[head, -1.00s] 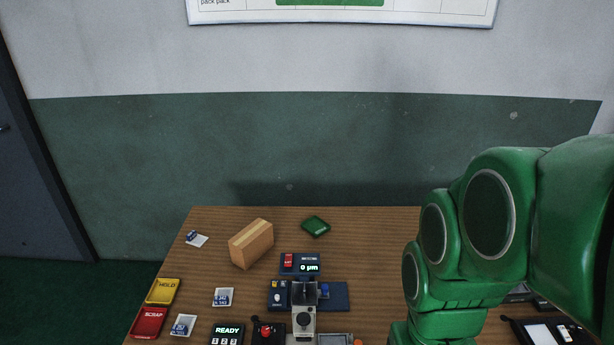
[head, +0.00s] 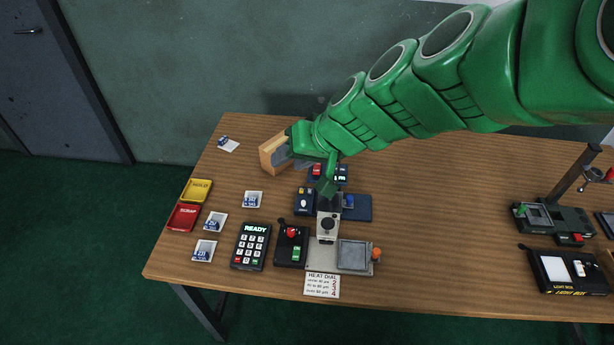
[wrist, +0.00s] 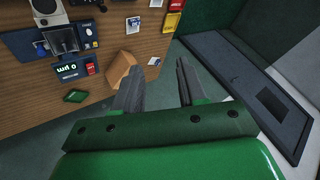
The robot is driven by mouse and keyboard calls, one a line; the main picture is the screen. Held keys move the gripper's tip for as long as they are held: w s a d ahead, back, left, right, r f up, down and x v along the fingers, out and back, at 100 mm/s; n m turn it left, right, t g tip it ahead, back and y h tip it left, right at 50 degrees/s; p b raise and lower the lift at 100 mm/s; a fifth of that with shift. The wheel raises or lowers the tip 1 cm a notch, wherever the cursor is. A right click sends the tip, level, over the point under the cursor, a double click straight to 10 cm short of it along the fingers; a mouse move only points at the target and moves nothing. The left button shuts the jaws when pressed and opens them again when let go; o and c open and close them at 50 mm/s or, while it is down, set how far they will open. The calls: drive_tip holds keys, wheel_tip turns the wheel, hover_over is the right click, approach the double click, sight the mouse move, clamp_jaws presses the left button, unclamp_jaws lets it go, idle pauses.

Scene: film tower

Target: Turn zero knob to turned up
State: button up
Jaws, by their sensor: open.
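The gauge has a dark display (wrist: 67,71) reading "0 µm" with a red control (wrist: 91,68) beside it in the wrist view. In the head view my arm partly covers this display (head: 341,178). In front of it stands a dark blue base (head: 360,210) with a small panel bearing a pale knob (head: 304,204). I cannot tell for sure which control is the zero knob. My gripper (wrist: 158,76) is open and empty, its fingers apart. In the head view my gripper (head: 279,160) is over the cardboard box, left of the gauge.
The cardboard box (head: 270,157) is close to my fingers. A keypad reading READY (head: 250,246), a red-knobbed switch box (head: 291,246) and a grey plate (head: 354,255) stand at the front. Yellow (head: 197,190) and red (head: 183,218) trays lie left. The table's middle right is clear.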

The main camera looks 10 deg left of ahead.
drive_tip(key=w+a+m+t, duration=0.1)
drive_tip(key=w+a+t, duration=0.1)
drive_tip(key=w+a, duration=0.5)
drive_tip(key=m+g+h, duration=0.1)
drive_tip(key=m+h, duration=0.2)
drive_tip(key=h, duration=0.5)
hover_over(303, 203)
drive_tip(key=s, duration=0.4)
wheel_tip(303, 203, down, 24)
drive_tip(key=shift+x, duration=3.75)
drive_tip(key=shift+w+a, duration=0.2)
drive_tip(key=shift+r, duration=0.1)
clamp_jaws()
